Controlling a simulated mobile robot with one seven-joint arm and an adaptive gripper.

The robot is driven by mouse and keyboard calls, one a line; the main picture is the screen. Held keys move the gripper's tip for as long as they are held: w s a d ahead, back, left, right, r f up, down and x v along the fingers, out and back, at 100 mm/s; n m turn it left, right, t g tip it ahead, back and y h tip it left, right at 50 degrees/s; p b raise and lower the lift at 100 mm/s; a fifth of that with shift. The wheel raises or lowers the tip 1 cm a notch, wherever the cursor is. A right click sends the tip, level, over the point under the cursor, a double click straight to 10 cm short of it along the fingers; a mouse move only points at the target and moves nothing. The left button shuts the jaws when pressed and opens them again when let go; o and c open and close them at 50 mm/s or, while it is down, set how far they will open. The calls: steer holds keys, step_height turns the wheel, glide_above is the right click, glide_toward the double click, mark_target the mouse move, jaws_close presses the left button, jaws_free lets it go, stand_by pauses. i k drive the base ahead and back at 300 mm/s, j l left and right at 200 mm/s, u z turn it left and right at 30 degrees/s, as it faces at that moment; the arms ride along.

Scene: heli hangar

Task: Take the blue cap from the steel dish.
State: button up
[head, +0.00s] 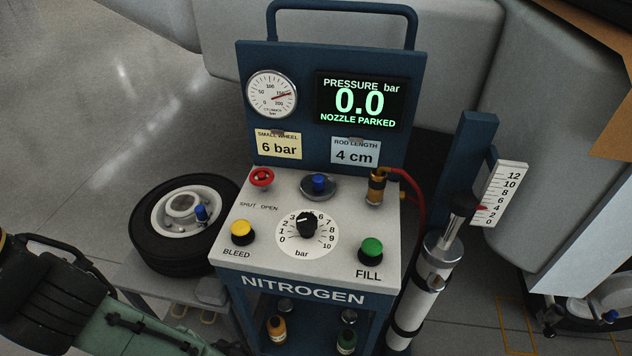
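A small blue cap (319,182) sits in the round steel dish (329,193) on the grey top of the nitrogen cart, just below the display panel. The cap looks upright, and the dish's rim shows around it. My gripper's fingers are not in view; only parts of my arm show at the lower left, well away from the dish.
A red valve knob (261,178) stands left of the dish, and a brass nozzle (377,186) with a red hose stands right. The black dial (306,223), yellow button (242,232) and green button (371,249) are in front.

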mark_target(317, 180)
steer(key=z, duration=0.75)
steer(key=j+z, duration=0.15)
steer(key=z, duration=0.25)
steer(key=j+z, duration=0.1)
steer(key=z, duration=0.3)
steer(key=k+j+z, duration=0.1)
steer(key=z, duration=0.3)
steer(key=k+j, duration=0.2)
steer(key=j, duration=0.15)
steer(key=k+j, duration=0.2)
steer(key=j, duration=0.15)
steer(key=k+j, duration=0.2)
steer(key=j, duration=0.15)
